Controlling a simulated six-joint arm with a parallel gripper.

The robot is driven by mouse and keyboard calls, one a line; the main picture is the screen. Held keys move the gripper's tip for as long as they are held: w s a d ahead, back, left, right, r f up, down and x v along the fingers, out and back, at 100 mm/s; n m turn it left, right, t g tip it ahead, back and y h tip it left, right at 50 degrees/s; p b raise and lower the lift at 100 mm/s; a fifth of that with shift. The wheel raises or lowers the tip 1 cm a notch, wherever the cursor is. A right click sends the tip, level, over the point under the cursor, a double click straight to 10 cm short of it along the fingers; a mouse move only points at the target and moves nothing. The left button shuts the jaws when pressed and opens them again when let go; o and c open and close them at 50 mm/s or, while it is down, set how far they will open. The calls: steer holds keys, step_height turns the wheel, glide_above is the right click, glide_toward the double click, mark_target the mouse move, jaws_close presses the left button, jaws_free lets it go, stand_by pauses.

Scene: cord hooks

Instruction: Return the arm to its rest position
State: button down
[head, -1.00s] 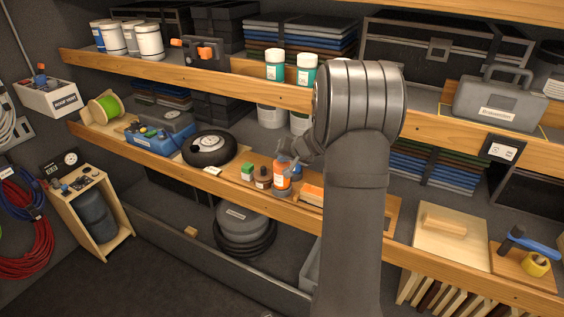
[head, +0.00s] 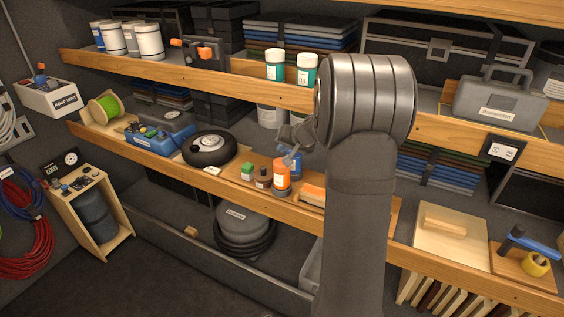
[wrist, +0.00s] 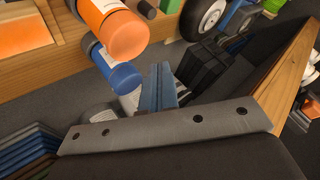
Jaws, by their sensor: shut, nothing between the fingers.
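My arm stands upright in the right middle of the head view. My gripper (head: 288,158) hangs to the left of the arm's large rounded joint, small and partly hidden, near the bottles on the middle shelf. In the wrist view its two fingers (wrist: 162,82) are together and hold nothing. An orange bottle (head: 282,183) stands on the shelf below and beside the gripper; it also shows in the wrist view (wrist: 112,32), apart from the fingers. A blue cylindrical thing (wrist: 115,70) shows beside it there.
The upper shelf edge (head: 215,78) runs behind the arm's joint. The middle shelf (head: 120,147) holds a black wheel (head: 209,148), a blue tool (head: 160,137) and a green spool (head: 103,107). A hammer (head: 527,243) and a tape roll (head: 537,264) lie at the right.

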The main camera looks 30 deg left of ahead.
steer(key=shift+r, duration=1.3)
glide_toward(277, 159)
steer(key=shift+x, duration=2.55)
